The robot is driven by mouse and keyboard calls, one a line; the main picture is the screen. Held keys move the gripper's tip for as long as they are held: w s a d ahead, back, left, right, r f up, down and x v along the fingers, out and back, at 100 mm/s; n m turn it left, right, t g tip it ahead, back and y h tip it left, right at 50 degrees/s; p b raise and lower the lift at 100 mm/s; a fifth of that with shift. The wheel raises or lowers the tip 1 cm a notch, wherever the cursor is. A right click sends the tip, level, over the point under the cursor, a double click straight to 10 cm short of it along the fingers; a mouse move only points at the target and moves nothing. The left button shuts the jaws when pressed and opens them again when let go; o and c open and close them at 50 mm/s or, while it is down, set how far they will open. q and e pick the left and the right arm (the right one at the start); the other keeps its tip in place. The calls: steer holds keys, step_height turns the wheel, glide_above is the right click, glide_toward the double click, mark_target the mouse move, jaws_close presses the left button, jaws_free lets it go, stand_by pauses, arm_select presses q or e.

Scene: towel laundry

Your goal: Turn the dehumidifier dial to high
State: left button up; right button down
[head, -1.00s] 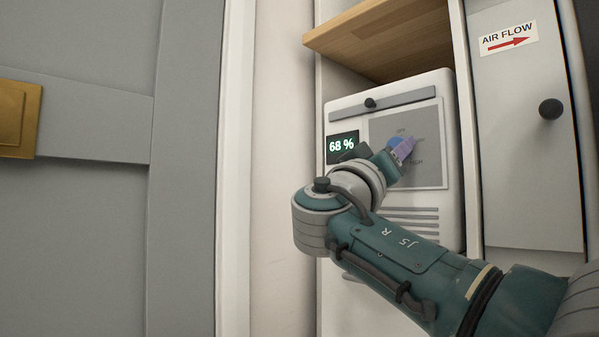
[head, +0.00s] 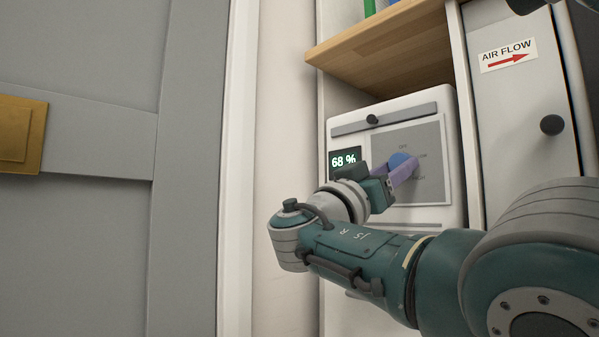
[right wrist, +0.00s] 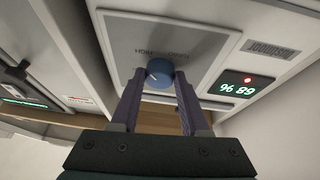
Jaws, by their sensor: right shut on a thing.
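The white dehumidifier (head: 440,112) stands in a cabinet under a wooden shelf. Its grey panel (head: 435,190) carries a round blue dial (head: 399,161) with OFF, LOW and HIGH printed around it. My right gripper (head: 405,170) reaches the dial from the lower left, its purple fingers partly covering it. In the right wrist view the fingers are on either side of the dial (right wrist: 160,72), shut on it. A pale pointer mark shows on the dial, but its setting is hard to read. My left gripper is out of view.
A wooden shelf (head: 385,40) overhangs the dehumidifier. To the right is a grey door with a black knob (head: 552,125) and an AIR FLOW label (head: 507,56). A large grey door (head: 90,230) fills the left.

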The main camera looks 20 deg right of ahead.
steer(key=shift+r, duration=0.15)
steer(key=shift+c, duration=2)
jaws_free()
steer(key=shift+s+a+f, duration=0.1)
steer(key=shift+a+f, duration=0.1)
steer(key=shift+a, duration=0.1)
steer(key=p+v, duration=0.2)
steer(key=v, duration=0.7)
